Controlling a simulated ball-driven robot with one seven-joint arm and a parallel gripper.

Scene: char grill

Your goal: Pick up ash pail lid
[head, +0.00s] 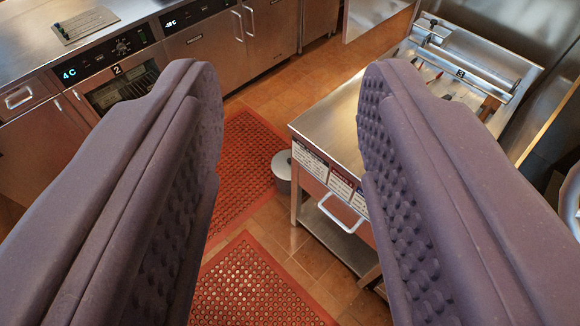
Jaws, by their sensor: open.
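A small grey metal pail (283,184) stands on the floor, left of the steel table and at the edge of the red mat. A grey round top with a small dark mark on it, which looks like the ash pail lid (281,160), sits on the pail. The table's corner is close to its right side. My gripper (292,95) is open, with its two purple, studded fingers wide apart at left and right. Nothing is between the fingers. The pail shows in the gap, well beyond and below them.
A steel worktable (335,120) with a front handle and lower shelf stands at right. Red perforated mats (240,165) cover part of the tiled floor. Steel counters with ovens (125,85) line the back left. Tiled floor (300,75) is clear between counters and table.

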